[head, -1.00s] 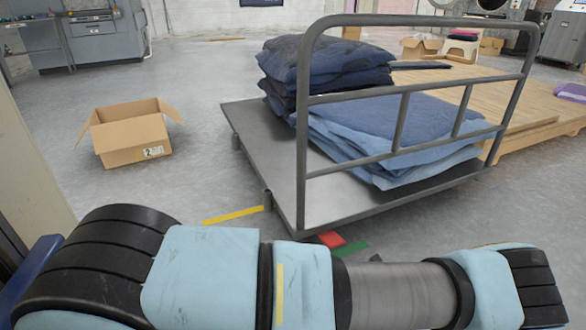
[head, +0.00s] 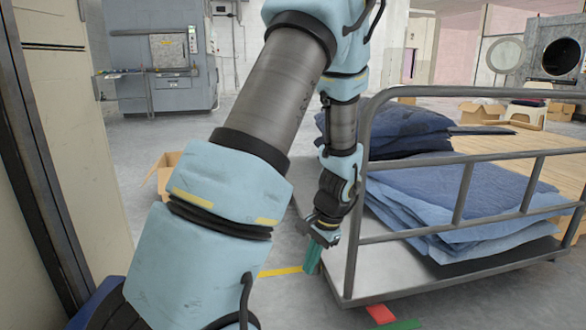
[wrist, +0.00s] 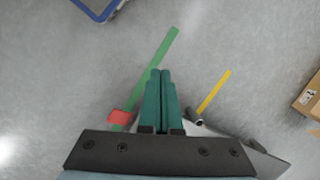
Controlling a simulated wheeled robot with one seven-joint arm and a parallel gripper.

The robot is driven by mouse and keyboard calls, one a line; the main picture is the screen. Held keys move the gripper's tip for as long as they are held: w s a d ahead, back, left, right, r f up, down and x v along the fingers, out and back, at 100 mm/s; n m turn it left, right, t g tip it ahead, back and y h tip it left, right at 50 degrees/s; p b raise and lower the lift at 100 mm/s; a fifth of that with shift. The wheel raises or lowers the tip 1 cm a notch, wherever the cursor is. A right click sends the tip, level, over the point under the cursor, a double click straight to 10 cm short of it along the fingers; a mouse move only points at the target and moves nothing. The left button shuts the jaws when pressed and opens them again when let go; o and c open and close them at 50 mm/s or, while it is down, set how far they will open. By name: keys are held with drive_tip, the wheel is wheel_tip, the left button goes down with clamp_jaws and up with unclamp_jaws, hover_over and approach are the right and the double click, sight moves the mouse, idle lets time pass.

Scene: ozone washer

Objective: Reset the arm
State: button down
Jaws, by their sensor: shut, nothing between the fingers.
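My gripper (head: 313,258) hangs pointing down at the left end of the grey cart (head: 375,285) in the head view. Its green fingers (wrist: 160,100) are shut together with nothing between them in the wrist view. My arm rises from the lower left of the head view, bends near the top and comes down to the gripper.
The cart carries stacks of blue folded cloth (head: 455,205) behind a rail (head: 362,180). An open cardboard box (head: 165,172) is partly hidden behind my arm; a box also shows in the wrist view (wrist: 311,98). A grey machine (head: 158,60) stands at the back left.

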drive_tip(key=s+a+r+n+t+h, duration=0.1)
drive_tip(key=s+a+r+n+h, duration=0.1)
drive_tip(key=s+a+r+n, duration=0.25)
drive_tip(key=s+a+r+n+h, duration=0.1)
drive_tip(key=s+a+r+n, duration=0.1)
drive_tip(key=a+r+n, duration=0.35)
wheel_tip(320, 180, up, 36)
drive_tip(key=m+p, duration=0.1)
drive_tip(key=p, duration=3.4)
drive_tip(key=shift+s+a+r, duration=0.2)
drive_tip(key=shift+a+r, duration=0.05)
drive_tip(key=shift+a, duration=0.15)
